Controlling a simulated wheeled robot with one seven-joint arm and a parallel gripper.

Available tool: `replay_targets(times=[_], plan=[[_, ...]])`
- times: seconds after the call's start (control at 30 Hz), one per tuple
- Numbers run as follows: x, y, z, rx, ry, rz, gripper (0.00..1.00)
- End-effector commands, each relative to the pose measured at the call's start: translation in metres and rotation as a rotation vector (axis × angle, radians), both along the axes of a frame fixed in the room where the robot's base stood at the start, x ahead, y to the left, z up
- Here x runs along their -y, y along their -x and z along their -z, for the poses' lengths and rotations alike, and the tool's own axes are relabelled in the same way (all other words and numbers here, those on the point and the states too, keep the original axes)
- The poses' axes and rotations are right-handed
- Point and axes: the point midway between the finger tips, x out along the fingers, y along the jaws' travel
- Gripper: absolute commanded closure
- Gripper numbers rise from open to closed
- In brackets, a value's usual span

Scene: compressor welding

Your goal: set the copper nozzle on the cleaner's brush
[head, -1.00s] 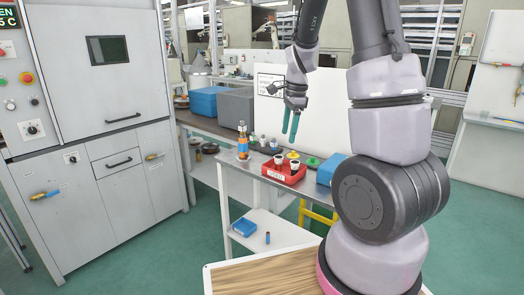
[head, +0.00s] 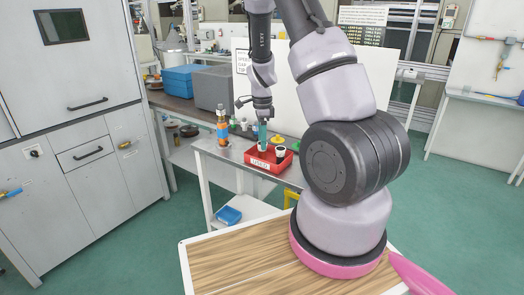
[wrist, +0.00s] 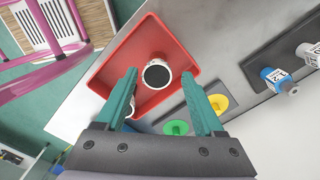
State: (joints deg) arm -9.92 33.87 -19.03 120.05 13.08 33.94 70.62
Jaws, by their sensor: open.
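My gripper (head: 262,137) points down over the red tray (head: 255,170) on the grey table. In the wrist view its two teal fingers (wrist: 159,78) are open and apart, with nothing held between them. A white cup with a dark inside (wrist: 157,75) shows between the fingertips in the red tray (wrist: 118,57). A second white cup shows partly behind the left finger. I cannot make out a copper nozzle, and I cannot tell whether a dark-filled cup is the cleaner's brush.
A yellow disc (wrist: 219,102) and a green disc (wrist: 176,128) lie beside the tray. Small labelled cylinders, one blue (wrist: 280,80), stand on a dark strip. An orange and blue bottle (head: 222,130) stands left of the tray. Blue and grey bins (head: 213,88) stand behind.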

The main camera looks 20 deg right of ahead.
Motion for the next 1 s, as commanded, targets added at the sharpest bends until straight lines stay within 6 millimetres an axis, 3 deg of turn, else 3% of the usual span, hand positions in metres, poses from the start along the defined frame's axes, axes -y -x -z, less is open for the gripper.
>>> replay_targets(times=[0.23,0.53,0.57,0.73,1.0], plan=[[0.000,0.003,0.037,-0.003,-0.001,0.001,0.30],[-0.001,0.003,0.042,-0.001,0.000,-0.001,0.30],[0.000,0.003,0.042,-0.001,0.000,-0.001,0.34],[0.000,0.003,0.042,-0.001,0.000,-0.001,0.99],[0.000,0.003,0.042,0.000,0.000,-0.001,1.00]])
